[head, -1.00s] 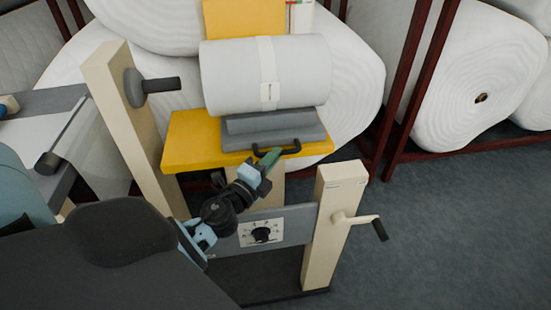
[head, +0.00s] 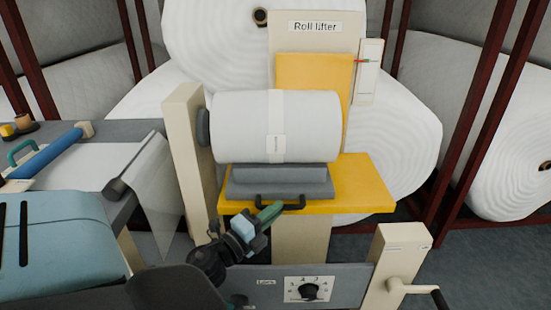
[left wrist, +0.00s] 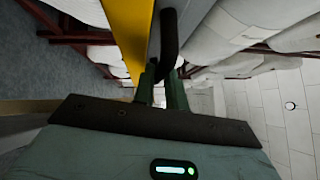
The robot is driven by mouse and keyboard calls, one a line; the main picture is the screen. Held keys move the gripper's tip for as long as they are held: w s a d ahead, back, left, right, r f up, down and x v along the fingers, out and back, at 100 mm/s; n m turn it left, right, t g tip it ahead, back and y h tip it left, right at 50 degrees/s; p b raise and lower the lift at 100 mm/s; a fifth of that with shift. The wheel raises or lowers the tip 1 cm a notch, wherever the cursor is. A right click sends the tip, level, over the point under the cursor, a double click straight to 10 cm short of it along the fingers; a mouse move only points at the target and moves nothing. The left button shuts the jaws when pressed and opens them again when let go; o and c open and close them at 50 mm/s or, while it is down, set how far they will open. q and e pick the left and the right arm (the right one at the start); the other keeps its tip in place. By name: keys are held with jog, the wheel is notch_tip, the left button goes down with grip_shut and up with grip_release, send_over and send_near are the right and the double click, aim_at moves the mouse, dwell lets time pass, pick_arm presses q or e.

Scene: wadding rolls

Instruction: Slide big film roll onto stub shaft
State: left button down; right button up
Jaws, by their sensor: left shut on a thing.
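The big white film roll (head: 238,127), with a pale band around it, lies on a grey cradle (head: 236,187) on the yellow lifter platform (head: 365,190). Its left end is right up at the dark round flange (head: 203,127) on the cream post (head: 182,150). The stub shaft itself is hidden, and I cannot tell whether the roll touches the flange. My left gripper (head: 268,213) is shut on the cradle's black handle (head: 292,206); in the left wrist view the fingers (left wrist: 162,82) close around the handle (left wrist: 168,32). My right gripper is out of view.
The roll lifter's back plate (head: 315,45) stands behind the roll. A cream post with a crank (head: 400,262) and a dial panel (head: 308,289) are in front. A table with a blue roller (head: 45,152) is at left. Large rolls in dark red racks fill the back.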

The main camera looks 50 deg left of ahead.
pick_arm(q)
jog(key=shift+a+f, duration=0.1)
jog(key=shift+a, duration=0.05)
jog(key=c, duration=1.4)
grip_release()
jog(key=shift+s, duration=0.2)
jog(key=shift+c, duration=0.2)
jog(key=s+f+b, duration=0.1)
jog(key=s+b, duration=0.1)
jog(key=s, duration=0.5)
jog(key=shift+s+d, duration=0.25)
jog(key=shift+s, duration=0.1)
